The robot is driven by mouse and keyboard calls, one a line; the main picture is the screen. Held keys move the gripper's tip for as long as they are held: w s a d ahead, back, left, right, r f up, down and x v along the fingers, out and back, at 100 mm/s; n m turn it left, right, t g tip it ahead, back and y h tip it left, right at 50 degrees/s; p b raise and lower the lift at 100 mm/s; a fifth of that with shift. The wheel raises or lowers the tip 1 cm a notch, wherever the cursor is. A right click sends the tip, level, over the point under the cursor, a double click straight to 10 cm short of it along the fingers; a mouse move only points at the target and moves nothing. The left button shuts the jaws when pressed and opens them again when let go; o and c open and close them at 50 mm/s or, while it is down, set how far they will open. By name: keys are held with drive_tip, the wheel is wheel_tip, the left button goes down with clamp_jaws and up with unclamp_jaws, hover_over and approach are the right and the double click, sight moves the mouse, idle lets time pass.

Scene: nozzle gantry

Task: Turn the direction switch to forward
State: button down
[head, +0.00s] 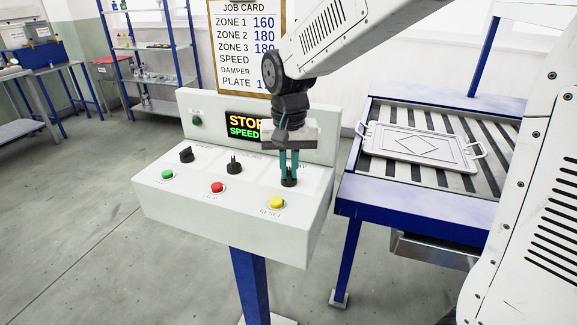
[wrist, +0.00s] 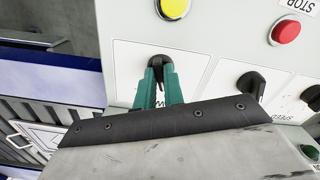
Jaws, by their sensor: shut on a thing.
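My gripper (head: 289,172) reaches down onto the sloped face of the control console (head: 215,218). Its two green fingers are shut on the rightmost black knob (head: 288,182), which stands above the yellow reset button (head: 277,202). In the wrist view the green fingertips (wrist: 160,82) sit on either side of this knob (wrist: 157,62). The knob's label is hidden by my gripper, so its setting cannot be read. The display (head: 243,127) shows STOP in orange and SPEED in green, with its right part hidden by my gripper.
Two more black knobs, the middle (head: 234,165) and left (head: 186,155), stand on the console with a green button (head: 167,174) and red button (head: 217,187). A blue-framed slatted bed (head: 380,186) at right holds a plate (head: 420,148). A job card (head: 236,40) stands behind.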

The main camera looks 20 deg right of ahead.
sight(289, 172)
drive_tip(key=shift+n, duration=0.6)
drive_tip(key=c, duration=1.5)
unclamp_jaws()
wheel_tip(289, 172, up, 8)
drive_tip(key=shift+f, duration=0.1)
drive_tip(key=shift+n, duration=0.3)
